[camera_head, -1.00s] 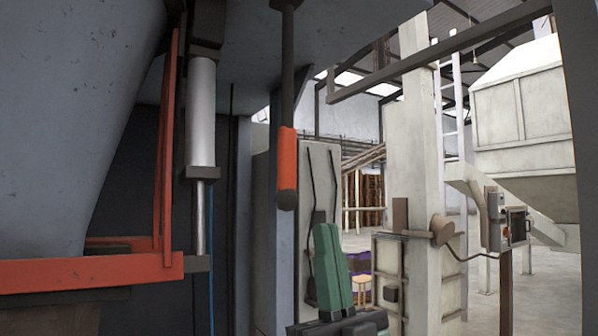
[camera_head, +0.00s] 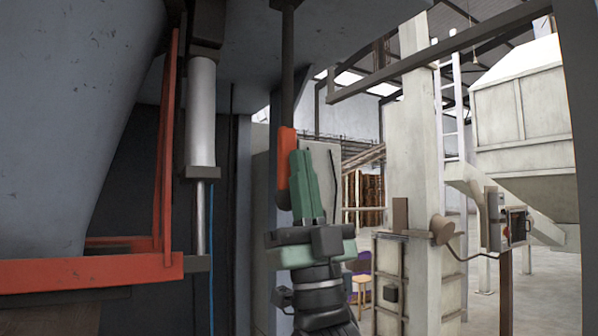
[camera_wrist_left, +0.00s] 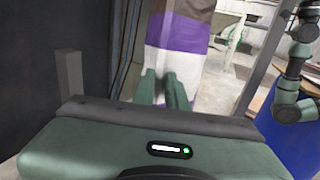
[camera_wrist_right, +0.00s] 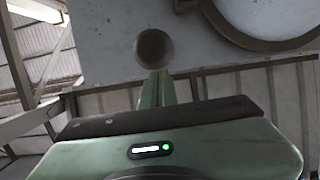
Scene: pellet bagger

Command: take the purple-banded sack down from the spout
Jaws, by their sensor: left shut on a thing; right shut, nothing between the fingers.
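The purple-banded sack (camera_wrist_left: 198,34) hangs upright in the left wrist view, brown above the purple and white below. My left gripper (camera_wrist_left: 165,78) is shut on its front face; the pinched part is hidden. Below the red bar (camera_head: 90,272) in the head view is a brown patch (camera_head: 50,318), perhaps the sack's top. The spout itself is not clearly seen. My right gripper (camera_head: 302,158) is shut and empty, pointing up, and overlaps an orange handle (camera_head: 284,175) on a hanging rod. In the right wrist view a round dark end (camera_wrist_right: 154,48) shows just beyond the fingertips.
A big grey hopper (camera_head: 70,130) fills the left, with a pneumatic cylinder (camera_head: 200,110) beside it. A pale cabinet (camera_head: 405,285) and a control box (camera_head: 505,225) stand to the right. A blue drum (camera_wrist_left: 290,135) shows in the left wrist view.

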